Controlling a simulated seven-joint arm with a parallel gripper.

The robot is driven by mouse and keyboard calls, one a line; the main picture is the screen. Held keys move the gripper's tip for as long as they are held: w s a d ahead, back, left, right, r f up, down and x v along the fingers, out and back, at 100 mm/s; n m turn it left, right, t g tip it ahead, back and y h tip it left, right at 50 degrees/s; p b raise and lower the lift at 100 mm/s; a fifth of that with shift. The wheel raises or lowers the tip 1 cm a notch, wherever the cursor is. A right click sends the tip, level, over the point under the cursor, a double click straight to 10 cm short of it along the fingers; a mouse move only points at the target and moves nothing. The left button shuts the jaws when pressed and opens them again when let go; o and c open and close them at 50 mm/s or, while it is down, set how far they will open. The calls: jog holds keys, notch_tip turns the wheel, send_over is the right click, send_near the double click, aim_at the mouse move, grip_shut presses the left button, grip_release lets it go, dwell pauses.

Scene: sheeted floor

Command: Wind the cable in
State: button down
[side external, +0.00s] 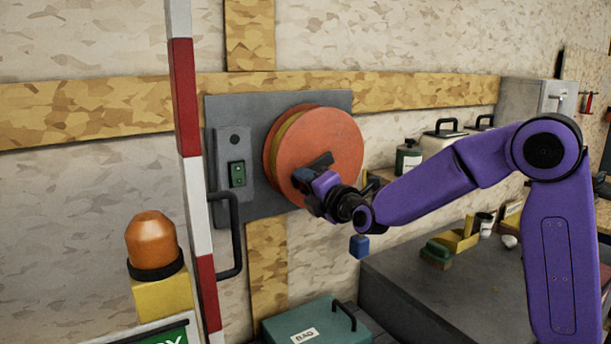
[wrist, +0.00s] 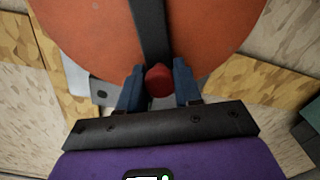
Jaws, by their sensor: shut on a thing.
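An orange cable reel (side external: 335,140) is mounted on a grey wall panel (side external: 235,115). A yellowish band shows between its two discs. In the wrist view the reel's orange face (wrist: 90,35) fills the top, with a dark crank arm (wrist: 150,30) running down it to a red knob (wrist: 159,82). My gripper (side external: 306,185) is at the lower part of the reel's face in the side view. In the wrist view my gripper's blue fingers (wrist: 159,88) are shut on the red knob, one on each side. A small blue block (side external: 359,246) shows below my wrist; what holds it is unclear.
A red-and-white pole (side external: 190,130) and an orange beacon (side external: 152,243) stand at the left. A black bar handle (side external: 236,235) sticks out near the panel. A teal box (side external: 310,322) lies below. A grey bench (side external: 430,280) with several items is at the right.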

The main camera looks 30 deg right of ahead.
jog(key=f+n, duration=0.1)
jog(key=d+n, duration=0.1)
jog(key=n, duration=0.1)
jog(key=shift+f, duration=0.4)
jog(key=shift+d+f+n, duration=0.4)
jog(key=shift+d+n, duration=0.35)
jog(key=shift+n, duration=0.6)
jog(key=shift+d+f+n, duration=0.45)
jog(key=shift+d+n, duration=0.25)
jog(key=shift+n, duration=0.6)
jog(key=shift+d+f+n, duration=0.4)
jog(key=shift+d+n, duration=0.35)
jog(key=shift+n, duration=0.6)
jog(key=c, duration=0.8)
grip_release()
